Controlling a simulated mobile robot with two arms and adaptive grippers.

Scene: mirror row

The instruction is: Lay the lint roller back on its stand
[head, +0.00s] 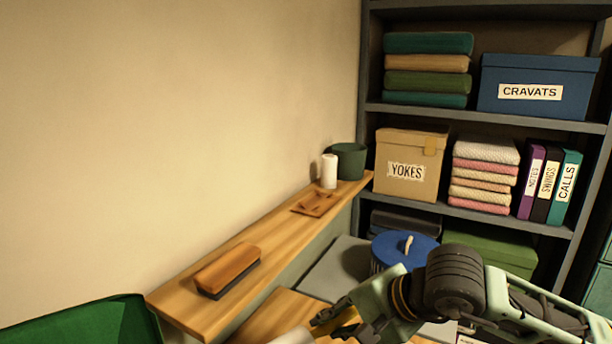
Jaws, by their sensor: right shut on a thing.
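My right gripper (335,320) comes in from the lower right and is shut on the lint roller (290,337). Only a white part of the roller shows at the bottom edge; the rest is cut off or hidden by the fingers. A small, low reddish-brown wooden piece (315,204), which looks like the stand, lies on the narrow wooden ledge (222,306) along the wall. Nothing lies on it. The gripper is in front of and below it in the picture, well apart from it. My left gripper is not in view.
A wooden brush (228,268) lies on the near part of the ledge. A white cylinder (329,171) and a dark green pot (349,161) stand at its far end. A blue lidded container (403,249) is right of the ledge. Shelves with boxes stand behind.

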